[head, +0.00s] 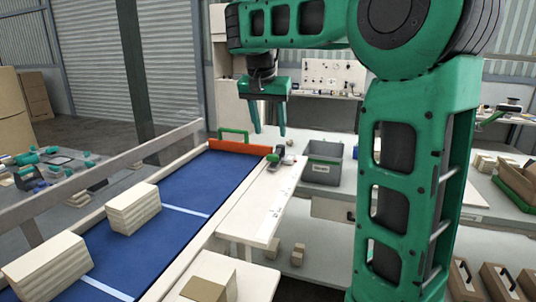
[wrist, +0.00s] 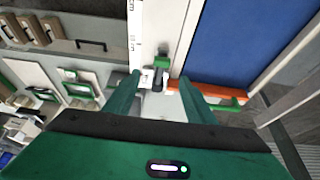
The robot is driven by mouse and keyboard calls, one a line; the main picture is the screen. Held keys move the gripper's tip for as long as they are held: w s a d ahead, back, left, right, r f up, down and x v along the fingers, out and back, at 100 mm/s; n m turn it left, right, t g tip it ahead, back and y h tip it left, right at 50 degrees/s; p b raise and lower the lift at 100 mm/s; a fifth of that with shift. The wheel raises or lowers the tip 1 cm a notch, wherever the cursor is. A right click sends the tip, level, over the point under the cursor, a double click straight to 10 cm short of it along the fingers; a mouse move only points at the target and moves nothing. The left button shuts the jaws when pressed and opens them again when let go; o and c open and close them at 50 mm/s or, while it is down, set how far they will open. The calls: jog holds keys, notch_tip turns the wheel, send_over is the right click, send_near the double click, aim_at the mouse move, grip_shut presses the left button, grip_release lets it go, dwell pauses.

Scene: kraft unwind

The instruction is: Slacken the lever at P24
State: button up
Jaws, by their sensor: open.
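A small clamp-like fitting with a green part and a dark lever-like piece (head: 273,158) sits on the pale side rail by the far end of the blue belt. It also shows in the wrist view (wrist: 161,63), between my fingertips in the picture. A white label lies beside it there; I cannot read P24 on it. My gripper (head: 268,131) points down above this fitting, its two green fingers apart and nothing between them. In the wrist view, my gripper (wrist: 160,77) frames the fitting without visible contact. The lever's exact position is too small to tell.
An orange stop bar (head: 240,147) crosses the belt's end, with a green handle (head: 233,133) behind it. Stacks of pale boards (head: 133,209) lie on the blue belt (head: 185,185). A grey bin (head: 323,163) stands right of the rail. The rail's near stretch is clear.

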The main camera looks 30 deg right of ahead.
aim_at(272, 155)
jog(key=x, duration=1)
jog(key=shift+w+f, duration=0.2)
jog(key=shift+w, duration=0.15)
grip_shut()
jog(key=shift+a, duration=0.2)
